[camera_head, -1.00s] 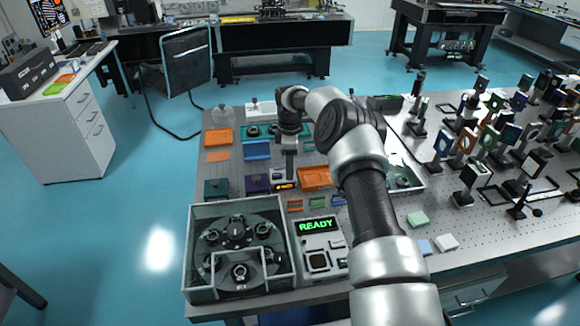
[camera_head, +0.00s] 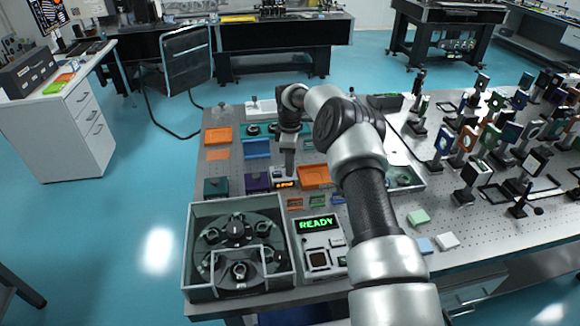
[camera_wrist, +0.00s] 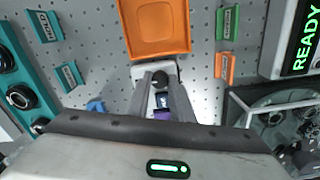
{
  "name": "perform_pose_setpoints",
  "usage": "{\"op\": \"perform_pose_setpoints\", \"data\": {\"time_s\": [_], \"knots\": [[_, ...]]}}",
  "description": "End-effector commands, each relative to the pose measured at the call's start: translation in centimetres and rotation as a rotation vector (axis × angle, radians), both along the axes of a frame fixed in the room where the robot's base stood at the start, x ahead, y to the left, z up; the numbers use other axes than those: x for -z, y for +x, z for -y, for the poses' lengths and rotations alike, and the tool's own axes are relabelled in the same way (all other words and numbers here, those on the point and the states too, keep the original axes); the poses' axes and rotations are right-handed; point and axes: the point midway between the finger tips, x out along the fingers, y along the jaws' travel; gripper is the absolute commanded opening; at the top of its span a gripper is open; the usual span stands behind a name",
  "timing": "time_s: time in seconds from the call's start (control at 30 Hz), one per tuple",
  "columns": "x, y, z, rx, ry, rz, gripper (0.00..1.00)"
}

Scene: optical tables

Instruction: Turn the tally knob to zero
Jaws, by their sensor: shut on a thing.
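The tally unit is a small pale box (camera_head: 283,173) with an orange-lit display (camera_head: 285,184) on the table, left of an orange tray. Its digits are too small to read. My gripper (camera_head: 288,169) points down at the top of this unit. In the wrist view the two fingers of my gripper (camera_wrist: 161,88) close on the dark tally knob (camera_wrist: 160,77), which stands on the pale housing (camera_wrist: 140,71). The fingers and palm hide much of the unit and the knob's marking in that view.
The orange tray (camera_head: 315,172) lies right beside the unit, and a purple box (camera_head: 257,183) stands to its left. The READY panel (camera_head: 319,225) and a clear-walled carousel bin (camera_head: 190,250) are in front. Optics posts crowd the table's right side.

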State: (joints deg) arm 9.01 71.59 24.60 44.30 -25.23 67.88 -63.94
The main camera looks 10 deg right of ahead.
Motion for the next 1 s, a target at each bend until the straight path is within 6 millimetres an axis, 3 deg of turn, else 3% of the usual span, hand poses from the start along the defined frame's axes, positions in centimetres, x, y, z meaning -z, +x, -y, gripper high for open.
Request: {"op": "perform_pose_setpoints", "data": {"time_s": [1.0], "knots": [[-0.03,0.04,0.0,0.925,-0.001,0.0,0.0]]}}
